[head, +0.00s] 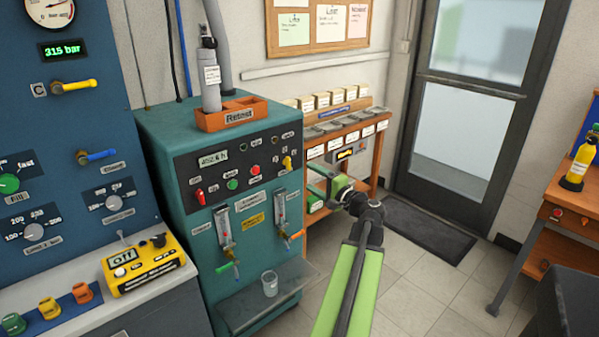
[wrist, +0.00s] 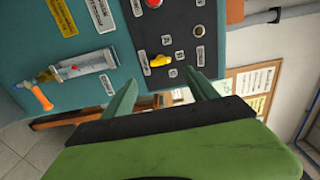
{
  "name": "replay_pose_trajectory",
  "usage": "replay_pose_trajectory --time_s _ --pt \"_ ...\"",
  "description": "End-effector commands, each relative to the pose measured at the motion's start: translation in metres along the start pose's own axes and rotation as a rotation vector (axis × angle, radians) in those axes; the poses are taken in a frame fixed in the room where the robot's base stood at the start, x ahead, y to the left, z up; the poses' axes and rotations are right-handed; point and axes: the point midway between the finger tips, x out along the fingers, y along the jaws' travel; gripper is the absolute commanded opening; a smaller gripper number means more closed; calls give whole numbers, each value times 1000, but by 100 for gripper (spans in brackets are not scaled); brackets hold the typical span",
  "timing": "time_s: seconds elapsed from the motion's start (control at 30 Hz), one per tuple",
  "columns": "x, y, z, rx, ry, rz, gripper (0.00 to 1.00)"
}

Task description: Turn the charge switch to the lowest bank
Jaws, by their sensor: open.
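A teal cabinet (head: 165,150) carries a dark control panel (head: 207,180). A small yellow switch (head: 287,162) sits at the panel's right end. It also shows in the wrist view (wrist: 160,61), where the picture is turned sideways. I cannot read its label, so I cannot tell for sure that it is the charge switch. My gripper (head: 318,184) is right of the cabinet in the head view, apart from the switch. In the wrist view its two green fingers (wrist: 160,92) are spread, with no object held between them.
Flow tubes (head: 281,209) with an orange handle (head: 298,235) stick out below the panel. An orange tray (head: 232,118) tops the cabinet. A wooden shelf unit (head: 345,135) stands behind my gripper. A yellow device (head: 145,265) sits on the left bench.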

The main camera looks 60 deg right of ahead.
Motion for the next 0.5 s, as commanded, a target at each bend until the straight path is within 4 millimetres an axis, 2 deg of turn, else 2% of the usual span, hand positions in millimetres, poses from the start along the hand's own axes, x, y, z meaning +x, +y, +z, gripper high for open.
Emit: replay_pose_trajectory --time_s 0.03,0.2,0.33,0.5 --pt "-15 0 1 0 3 0 67" --pt "-46 0 0 0 2 0 67" --pt "-56 0 0 0 1 0 67" --pt "-58 0 -1 0 1 0 67"
